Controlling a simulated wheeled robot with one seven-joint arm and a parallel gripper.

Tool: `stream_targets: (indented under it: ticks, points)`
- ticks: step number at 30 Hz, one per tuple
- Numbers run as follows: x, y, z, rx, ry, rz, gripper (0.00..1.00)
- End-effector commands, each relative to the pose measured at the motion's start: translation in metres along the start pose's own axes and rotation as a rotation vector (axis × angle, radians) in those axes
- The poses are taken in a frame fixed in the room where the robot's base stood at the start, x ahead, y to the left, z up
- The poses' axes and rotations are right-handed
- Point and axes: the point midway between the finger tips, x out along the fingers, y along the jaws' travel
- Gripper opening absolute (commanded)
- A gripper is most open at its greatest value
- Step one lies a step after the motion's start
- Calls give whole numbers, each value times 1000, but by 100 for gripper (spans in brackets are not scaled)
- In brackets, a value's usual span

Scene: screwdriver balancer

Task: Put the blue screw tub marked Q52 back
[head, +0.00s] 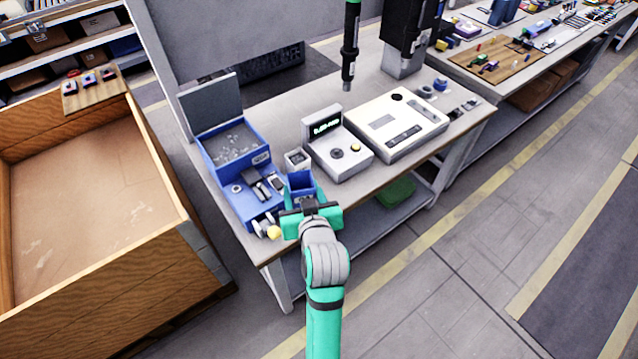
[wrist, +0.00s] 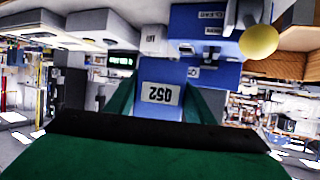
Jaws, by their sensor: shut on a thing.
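The blue screw tub (head: 301,181) is held by my gripper (head: 309,192), near the front edge of the workbench, beside the blue machine. In the wrist view, the tub (wrist: 160,75) sits between the two green fingers of my gripper (wrist: 161,103), and its white label reads Q52 upside down. The gripper is shut on the tub. The tub's contents do not show clearly, and its underside is hidden.
The blue machine (head: 244,205) with a raised grey lid and a yellow knob (head: 273,232) stands at left. A small pale tub (head: 296,157) and a grey display unit (head: 338,158) stand behind my gripper. A black-and-green hanging tool (head: 350,45) is above. A large wooden crate (head: 120,270) stands at left.

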Motion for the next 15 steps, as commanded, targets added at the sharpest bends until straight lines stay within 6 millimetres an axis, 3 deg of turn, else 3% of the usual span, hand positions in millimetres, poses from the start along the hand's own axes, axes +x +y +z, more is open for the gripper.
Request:
stream_targets:
  ticks: [9, 15]
  points:
    - [64, 36, 6, 1, 1, -4, 20]
    - [98, 54, 28, 2, 0, -1, 20]
